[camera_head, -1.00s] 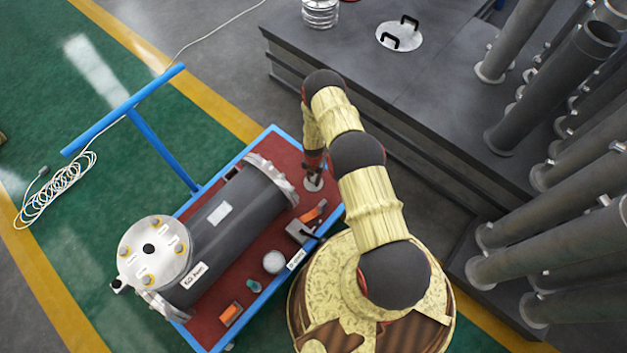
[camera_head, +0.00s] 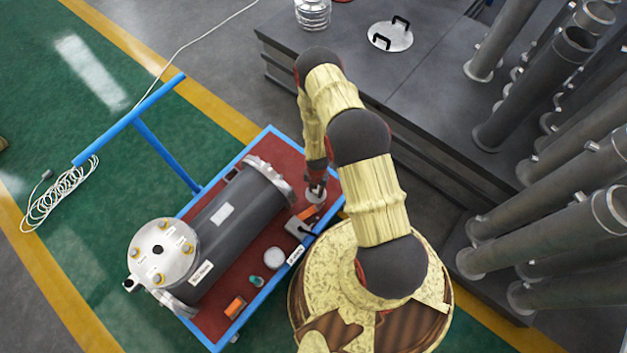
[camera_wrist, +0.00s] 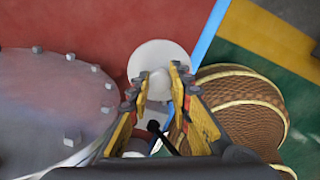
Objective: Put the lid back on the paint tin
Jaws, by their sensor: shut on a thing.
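My gripper (camera_head: 316,186) is shut on a pale round lid (camera_head: 318,198) and holds it at the right part of the red-topped cart. In the wrist view the fingertips (camera_wrist: 158,84) close on a small knob in the middle of the lid (camera_wrist: 160,57). The height of the lid above the cart is hard to tell. A small round container with a whitish top (camera_head: 274,258), which looks like the paint tin, stands near the cart's front edge, below and left of my gripper.
A large dark flanged shell (camera_head: 222,216) fills much of the blue-edged cart (camera_head: 263,302). A grey and orange tool (camera_head: 302,223) lies between my gripper and the tin. A small teal item (camera_head: 255,281) and an orange item (camera_head: 235,306) are farther left.

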